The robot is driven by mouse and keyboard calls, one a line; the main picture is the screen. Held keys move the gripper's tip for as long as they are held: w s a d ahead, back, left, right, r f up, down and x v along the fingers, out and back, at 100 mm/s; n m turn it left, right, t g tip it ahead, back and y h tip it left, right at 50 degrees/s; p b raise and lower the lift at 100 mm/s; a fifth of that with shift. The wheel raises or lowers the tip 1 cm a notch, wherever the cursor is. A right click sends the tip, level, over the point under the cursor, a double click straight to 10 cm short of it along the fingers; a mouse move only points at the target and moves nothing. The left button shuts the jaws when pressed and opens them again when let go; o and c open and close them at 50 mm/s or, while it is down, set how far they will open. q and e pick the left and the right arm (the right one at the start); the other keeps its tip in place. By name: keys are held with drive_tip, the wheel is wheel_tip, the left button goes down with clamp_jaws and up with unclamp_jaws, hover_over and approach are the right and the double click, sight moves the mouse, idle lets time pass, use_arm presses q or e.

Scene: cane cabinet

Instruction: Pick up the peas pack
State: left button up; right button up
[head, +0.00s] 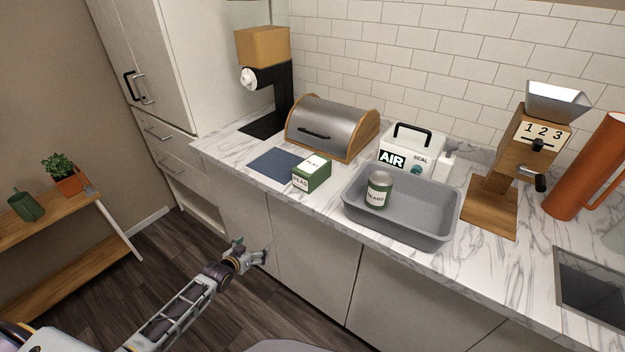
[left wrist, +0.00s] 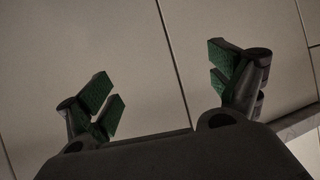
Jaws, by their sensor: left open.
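The peas pack (head: 311,174) is a green box with white labels. It sits on the marble counter in the head view, close to the front edge, at the right side of a dark blue mat. My left gripper (head: 262,252) is in front of the cabinet doors, below the counter top and apart from the pack. In the left wrist view the left gripper (left wrist: 158,85) is open, with its green-padded fingers wide apart and nothing between them. The pack does not show in that view. My right gripper is not in view.
A grey bin (head: 440,226) holding a can (head: 378,190) stands right of the pack. Behind are a bread box (head: 325,122) and an air sealer (head: 412,150). A grinder (head: 500,180) and orange jug (head: 585,170) stand further right. The cabinet front (head: 310,265) is close to my left gripper.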

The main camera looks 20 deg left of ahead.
use_arm(q)
drive_tip(key=w+d+r+t+h+b, duration=0.1)
drive_tip(key=w+d+r+t+b, duration=0.2)
drive_tip(key=r, duration=0.5)
drive_tip(key=m+t+h+b, duration=0.2)
drive_tip(key=m+h+b, duration=0.2)
drive_tip(key=h+b, duration=0.15)
approach(300, 176)
drive_tip(key=shift+w+d+r+b, duration=0.2)
drive_tip(key=shift+d+r+b, duration=0.05)
drive_tip(key=shift+r+b, duration=0.05)
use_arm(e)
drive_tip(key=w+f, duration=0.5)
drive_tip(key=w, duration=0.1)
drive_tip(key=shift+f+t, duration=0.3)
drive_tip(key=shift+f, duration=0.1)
use_arm(q)
drive_tip(key=shift+w, duration=0.15)
drive_tip(key=shift+x, duration=3.5)
drive_tip(key=shift+w+d+f, duration=0.1)
drive_tip(key=shift+w+d, duration=0.2)
drive_tip(key=shift+w, duration=0.35)
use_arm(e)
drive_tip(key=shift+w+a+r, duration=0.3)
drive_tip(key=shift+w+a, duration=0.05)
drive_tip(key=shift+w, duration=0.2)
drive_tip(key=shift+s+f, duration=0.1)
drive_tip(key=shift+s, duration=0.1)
